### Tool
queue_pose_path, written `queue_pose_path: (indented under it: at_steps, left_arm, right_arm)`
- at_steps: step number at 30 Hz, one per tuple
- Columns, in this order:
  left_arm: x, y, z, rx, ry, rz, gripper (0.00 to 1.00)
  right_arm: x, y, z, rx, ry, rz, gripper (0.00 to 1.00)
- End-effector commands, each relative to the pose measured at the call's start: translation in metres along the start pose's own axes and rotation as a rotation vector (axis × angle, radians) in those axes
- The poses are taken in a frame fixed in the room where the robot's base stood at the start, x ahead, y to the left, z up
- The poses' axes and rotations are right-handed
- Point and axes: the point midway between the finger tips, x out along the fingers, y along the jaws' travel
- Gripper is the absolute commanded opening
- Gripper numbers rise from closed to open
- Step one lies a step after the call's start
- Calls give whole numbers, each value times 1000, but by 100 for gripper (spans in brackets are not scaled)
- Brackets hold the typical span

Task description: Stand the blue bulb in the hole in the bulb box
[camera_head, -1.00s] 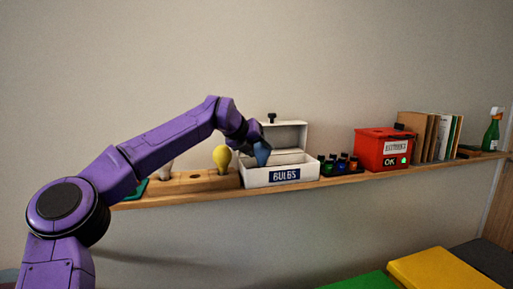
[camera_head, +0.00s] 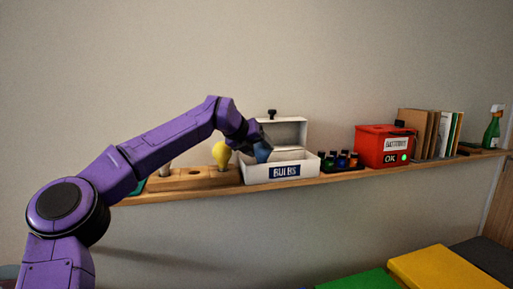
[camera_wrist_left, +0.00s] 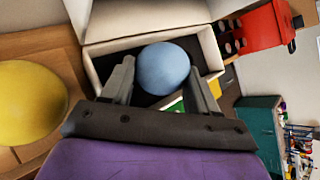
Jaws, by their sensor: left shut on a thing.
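My left gripper (camera_head: 257,143) is shut on the blue bulb (camera_head: 262,153), with its fingers on either side of it in the left wrist view (camera_wrist_left: 163,68). The bulb is over the open white bulb box (camera_head: 252,176), towards the box's left side in the head view. The box has a "BULBS" label on its front, and its lid stands raised at the back. The wrist view shows the dark inside of the box behind the bulb. The hole is hidden or cannot be made out. My right gripper is not in view.
A yellow bulb (camera_head: 221,153) stands in a wooden block (camera_head: 205,180) just left of the box. Small dark bottles (camera_head: 341,161), a red battery box (camera_head: 377,149), books (camera_head: 430,135) and a green spray bottle (camera_head: 492,132) stand to the right along the narrow shelf (camera_head: 205,193).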

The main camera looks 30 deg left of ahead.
Motion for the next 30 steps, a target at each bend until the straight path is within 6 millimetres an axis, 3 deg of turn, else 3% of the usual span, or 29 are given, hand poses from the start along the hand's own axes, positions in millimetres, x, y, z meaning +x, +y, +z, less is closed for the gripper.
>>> queue_pose_path:
  at_steps: [30]
  left_arm:
    - [4,3,-4,0,-4,-2,42]
  right_arm:
    - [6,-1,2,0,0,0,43]
